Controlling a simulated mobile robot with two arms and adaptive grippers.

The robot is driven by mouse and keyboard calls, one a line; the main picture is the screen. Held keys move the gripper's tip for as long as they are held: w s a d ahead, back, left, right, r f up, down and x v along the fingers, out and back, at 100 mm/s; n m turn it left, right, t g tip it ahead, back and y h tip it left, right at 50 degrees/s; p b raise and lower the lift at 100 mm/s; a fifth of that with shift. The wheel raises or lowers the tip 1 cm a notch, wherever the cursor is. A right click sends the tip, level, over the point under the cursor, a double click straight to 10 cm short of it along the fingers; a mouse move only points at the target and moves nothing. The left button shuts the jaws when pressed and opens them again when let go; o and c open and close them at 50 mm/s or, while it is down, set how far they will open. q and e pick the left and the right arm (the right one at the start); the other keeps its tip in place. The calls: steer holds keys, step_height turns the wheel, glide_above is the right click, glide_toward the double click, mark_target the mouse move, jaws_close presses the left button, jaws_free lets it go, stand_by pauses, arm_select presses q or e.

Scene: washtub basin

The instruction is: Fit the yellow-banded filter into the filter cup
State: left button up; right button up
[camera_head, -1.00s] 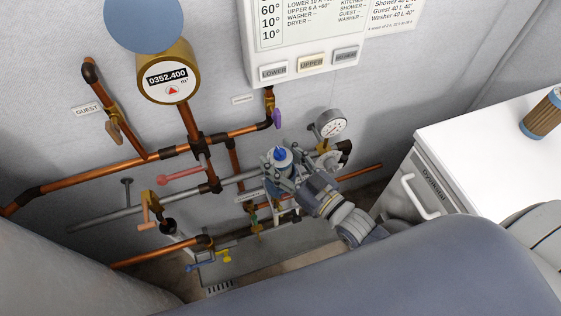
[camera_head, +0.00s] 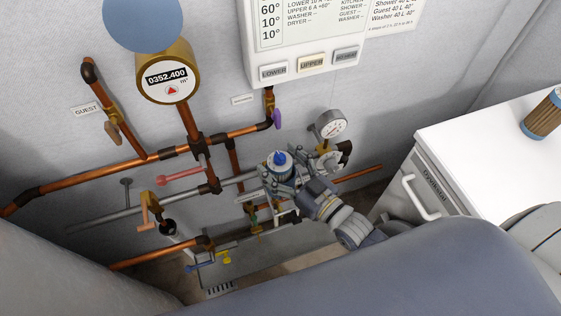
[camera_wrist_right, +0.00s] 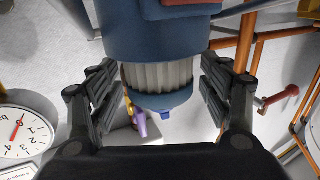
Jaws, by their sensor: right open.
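A filter with white pleats and a blue end cap (camera_wrist_right: 163,98) stands part way in a blue cup (camera_wrist_right: 155,35). The wrist view appears upside down. The filter's blue top (camera_head: 279,158) also shows in the head view. I see no yellow band on its visible part; its lower part is hidden in the cup. My right gripper (camera_wrist_right: 163,92) is open, with a finger on each side of the pleats and gaps visible. In the head view my right gripper (camera_head: 280,172) surrounds the filter top. My left gripper is not in view.
A tan filter with blue ends (camera_head: 544,115) stands on the white cabinet (camera_head: 480,130) at right. Copper pipes (camera_head: 95,172), a pressure gauge (camera_head: 331,124) and a red lever (camera_head: 180,175) crowd the wall around the cup. A grey basin (camera_head: 270,262) lies below.

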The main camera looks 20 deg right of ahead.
steer(key=p+v, duration=0.3)
steer(key=v, duration=0.9)
steer(key=shift+r, duration=0.1)
